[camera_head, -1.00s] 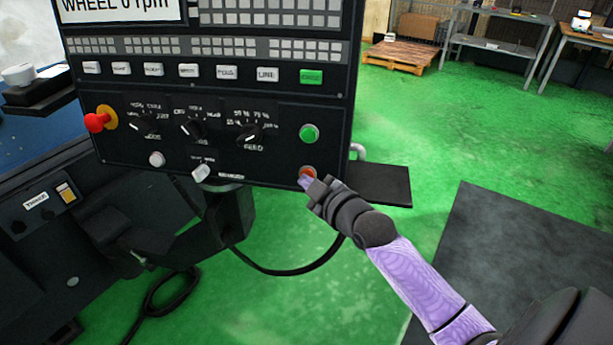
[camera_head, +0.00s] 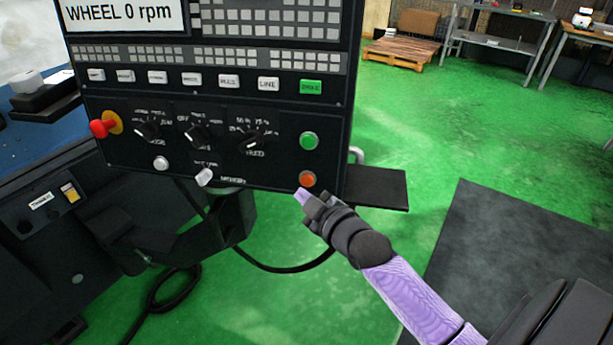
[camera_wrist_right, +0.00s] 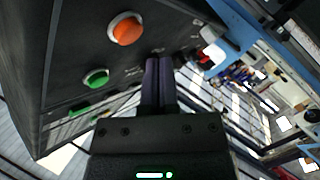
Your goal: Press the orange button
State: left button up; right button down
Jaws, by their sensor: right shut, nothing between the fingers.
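The orange button (camera_head: 307,179) is a round knob in a pale ring at the lower right of the black control panel (camera_head: 270,180). It also shows in the right wrist view (camera_wrist_right: 126,30), left of my fingertips. A green button (camera_head: 309,141) is straight above it in the head view. My right gripper (camera_head: 301,196) is shut and empty, its purple fingers pointing at the panel just below and left of the orange button. In the right wrist view the fingers (camera_wrist_right: 158,62) lie together, with a visible gap beside the button. My left gripper is not in view.
A red emergency knob (camera_head: 102,125), several dials and white buttons sit on the panel. A black shelf (camera_head: 378,188) juts out right of the panel's lower corner. A cable (camera_head: 285,269) hangs below. Green floor (camera_head: 400,115) is open to the right.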

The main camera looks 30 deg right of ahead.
jog(key=shift+s+a+r+p, duration=0.2)
jog(key=shift+s+a+p, duration=0.4)
jog(key=shift+s+a, duration=0.05)
jog(key=shift+s+a+r+p, duration=0.15)
jog(key=shift+s+a+p, duration=0.45)
jog(key=s+a+f+m+g+b, duration=0.1)
jog(key=s+f+m+g+b, duration=0.2)
jog(key=s+f, duration=0.85)
jog(key=s+a+f+m+g+b, duration=0.1)
jog(key=s+f+g+b, duration=0.35)
jog(key=f, duration=1.65)
jog(key=s+a+f+g+b, duration=0.1)
jog(key=s+f+g, duration=0.3)
jog(key=s, duration=0.6)
jog(key=s+a+f+m+g+b, duration=0.1)
jog(key=s+f+g, duration=0.3)
jog(key=s+f, duration=0.5)
jog(key=shift+s+a, duration=0.75)
jog(key=shift+a, duration=0.1)
